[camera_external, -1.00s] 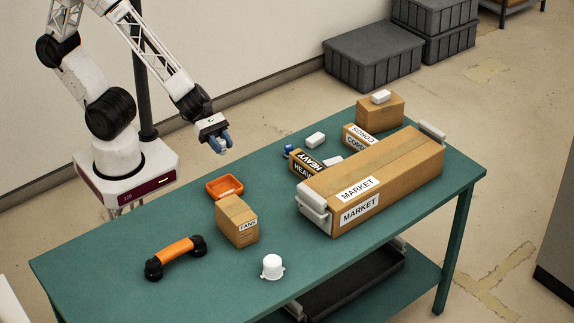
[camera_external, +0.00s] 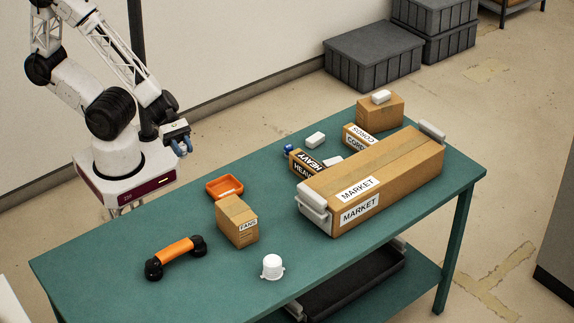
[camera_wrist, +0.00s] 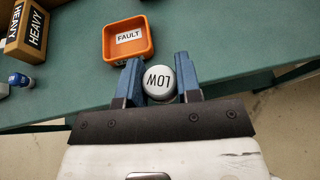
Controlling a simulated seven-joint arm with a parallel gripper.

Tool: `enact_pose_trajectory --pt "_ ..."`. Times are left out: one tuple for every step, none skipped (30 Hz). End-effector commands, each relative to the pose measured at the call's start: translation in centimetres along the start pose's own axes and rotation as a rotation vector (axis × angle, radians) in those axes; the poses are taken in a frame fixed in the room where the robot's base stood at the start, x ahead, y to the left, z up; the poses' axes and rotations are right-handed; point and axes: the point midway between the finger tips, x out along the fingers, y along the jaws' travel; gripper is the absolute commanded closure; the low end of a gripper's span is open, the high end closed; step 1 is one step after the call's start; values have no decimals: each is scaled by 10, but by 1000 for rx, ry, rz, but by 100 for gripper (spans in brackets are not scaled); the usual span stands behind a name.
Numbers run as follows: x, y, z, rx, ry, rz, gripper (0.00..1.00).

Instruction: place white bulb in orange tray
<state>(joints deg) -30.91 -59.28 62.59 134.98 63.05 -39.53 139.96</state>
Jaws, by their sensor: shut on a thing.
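My gripper (camera_external: 183,150) is shut on a white round thing, which I take to be the white bulb (camera_wrist: 159,82). In the external view the tray (camera_external: 225,197) sits near the table's back edge. My gripper is in the air, up and left of the tray, apart from it.
A FANS carton (camera_external: 237,222) stands right in front of the tray. An orange and black handset (camera_external: 175,256) and a white domed thing (camera_external: 272,267) are nearer the front. HEAVY box (camera_external: 312,163) and long MARKET box (camera_external: 375,185) are to the right on the green table (camera_external: 110,262).

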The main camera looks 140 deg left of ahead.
Motion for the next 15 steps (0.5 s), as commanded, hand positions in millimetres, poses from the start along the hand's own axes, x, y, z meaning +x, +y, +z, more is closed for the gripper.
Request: enact_pose_trajectory --pt "-2 -2 -3 1 -1 -1 91" --pt "-4 -3 -5 2 -1 -3 91" --pt "-5 -5 -7 3 -1 -4 91" --pt "-6 -6 -8 3 -1 -5 91" --pt "-6 -7 -10 4 0 -6 91" --pt "-7 -7 -11 4 0 -7 91" --pt "-7 -8 -11 4 0 -7 91" --pt "-7 -8 -12 4 0 -8 91" --pt "-8 -8 -12 4 0 -8 91" --pt "-8 -8 -12 4 0 -8 91" --pt "-8 -8 -12 4 0 -8 91" --pt "-8 -8 -12 4 0 -8 91" --pt "-8 -8 -12 4 0 -8 91" --pt "-8 -8 -12 4 0 -8 91" --pt "-8 -8 -12 4 0 -8 91"
